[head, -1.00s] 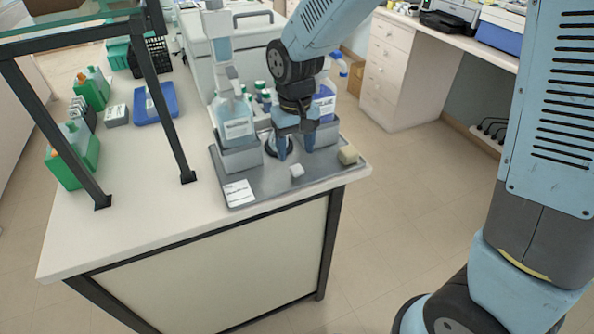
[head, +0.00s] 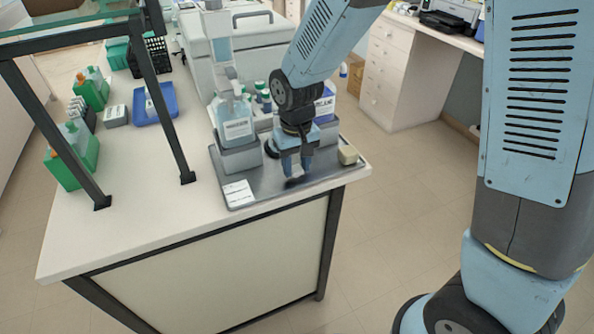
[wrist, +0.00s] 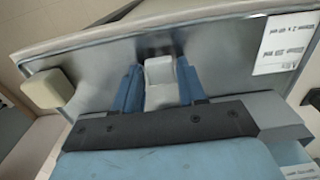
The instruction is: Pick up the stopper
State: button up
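The small white stopper (wrist: 159,72) is on the grey metal tray, between the two blue fingers of my gripper (wrist: 159,80) in the wrist view. One finger is on each side of it, with what looks like a narrow gap, so my gripper appears open around it. In the head view my gripper (head: 296,174) points down at the front of the tray and hides the stopper. Whether the fingers touch it is hard to tell.
The tray (head: 262,186) also carries a cream block (head: 347,155), a white label card (head: 238,193) and a bottle (head: 236,125) in a grey holder. A dark shelf frame (head: 165,100) stands to the left. The front-left counter (head: 130,220) is clear.

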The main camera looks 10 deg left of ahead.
jog(key=c, duration=0.7)
jog(key=shift+r, duration=0.1)
